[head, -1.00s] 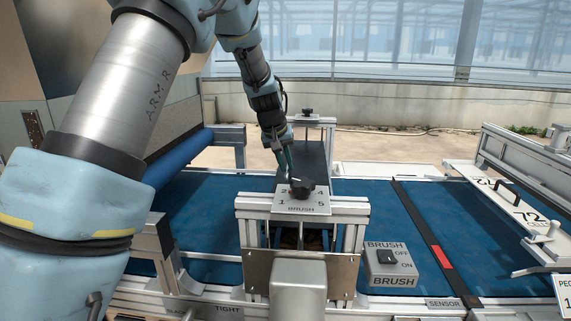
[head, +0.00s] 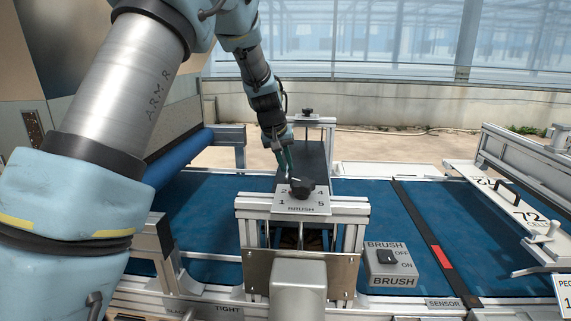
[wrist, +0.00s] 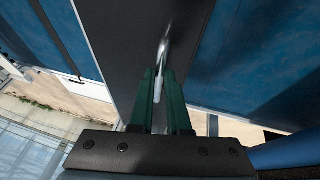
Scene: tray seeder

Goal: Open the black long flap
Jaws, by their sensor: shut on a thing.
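The black long flap (head: 316,160) is the dark panel on top of the brush unit in the head view, behind the number dial. It fills the middle of the wrist view as a dark grey surface (wrist: 118,45). A thin shiny metal handle (wrist: 164,48) stands out along it. My gripper (head: 287,170) is at the flap's left side in the head view. In the wrist view its green fingers (wrist: 160,82) are closed around the near end of the handle. The dial and frame hide part of the flap.
The brush dial plate (head: 300,203) with its black knob stands close in front of my gripper. A brush switch box (head: 390,265) is at the right front. The blue belt (head: 440,210) runs both sides. A blue roller (head: 180,160) lies left.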

